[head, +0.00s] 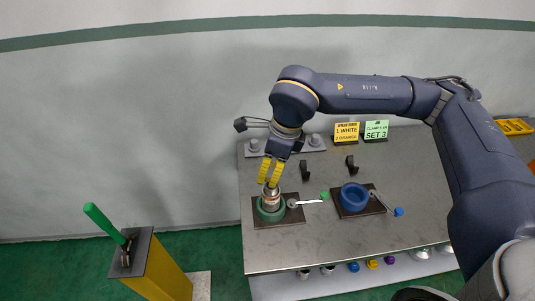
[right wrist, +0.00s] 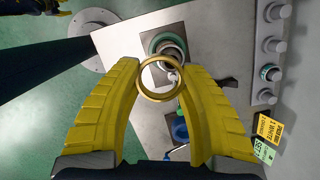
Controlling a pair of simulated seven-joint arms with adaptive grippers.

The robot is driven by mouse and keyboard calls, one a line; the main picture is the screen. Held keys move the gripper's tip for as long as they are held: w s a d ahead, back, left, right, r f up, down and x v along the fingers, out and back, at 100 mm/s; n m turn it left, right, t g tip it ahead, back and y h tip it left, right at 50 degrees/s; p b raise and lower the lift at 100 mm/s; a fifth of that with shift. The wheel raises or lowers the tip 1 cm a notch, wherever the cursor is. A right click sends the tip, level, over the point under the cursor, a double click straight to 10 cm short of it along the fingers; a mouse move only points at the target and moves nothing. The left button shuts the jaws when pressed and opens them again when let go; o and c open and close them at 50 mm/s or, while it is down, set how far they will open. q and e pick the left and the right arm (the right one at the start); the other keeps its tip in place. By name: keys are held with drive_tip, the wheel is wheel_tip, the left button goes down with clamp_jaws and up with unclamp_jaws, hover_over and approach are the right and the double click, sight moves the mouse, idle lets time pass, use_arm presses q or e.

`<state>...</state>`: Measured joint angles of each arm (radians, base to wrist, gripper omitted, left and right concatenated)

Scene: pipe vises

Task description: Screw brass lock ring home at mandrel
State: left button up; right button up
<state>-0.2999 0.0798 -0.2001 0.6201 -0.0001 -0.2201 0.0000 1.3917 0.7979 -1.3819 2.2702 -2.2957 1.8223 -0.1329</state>
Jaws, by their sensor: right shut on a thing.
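My right gripper (head: 269,178) reaches down over the left vise on the bench. Its yellow fingers are shut on the brass lock ring (right wrist: 160,94), which sits between the fingertips in the right wrist view. The mandrel (head: 271,201) stands upright in the round green vise (head: 261,213), right below the fingertips in the head view. The green vise also shows beyond the ring in the right wrist view (right wrist: 157,42). I cannot tell whether the ring touches the mandrel. My left gripper is not in the head view.
A blue vise (head: 354,196) stands to the right of the green one. Black hooks (head: 305,171), a bolt rail (head: 312,142), a yellow sign (head: 346,132) and a green sign (head: 376,130) are behind. A yellow post (head: 165,273) with a green handle (head: 104,223) stands left of the bench.

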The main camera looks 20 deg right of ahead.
sight(275, 164)
drive_tip(key=shift+w+d+f+n, duration=0.35)
drive_tip(key=shift+w+f, duration=0.15)
drive_tip(key=shift+f, duration=0.15)
drive_tip(key=shift+w+d+f+n, duration=0.3)
drive_tip(key=shift+w+f, duration=0.2)
drive_tip(key=shift+f, duration=0.15)
drive_tip(key=shift+f, duration=0.1)
drive_tip(key=shift+s+d+x, duration=0.1)
drive_tip(key=shift+d+x, duration=0.05)
drive_tip(key=shift+x, duration=0.75)
drive_tip(key=shift+s+d+x, duration=0.1)
drive_tip(key=shift+d+x, duration=0.05)
drive_tip(key=shift+x, duration=0.75)
drive_tip(key=shift+s+d+x, duration=0.1)
drive_tip(key=shift+d+x, duration=0.05)
drive_tip(key=shift+x, duration=0.7)
drive_tip(key=shift+s+d+x, duration=0.1)
drive_tip(key=shift+d+x, duration=0.05)
drive_tip(key=shift+x, duration=0.65)
drive_tip(key=o, duration=1.2)
drive_tip(key=shift+f, duration=0.1)
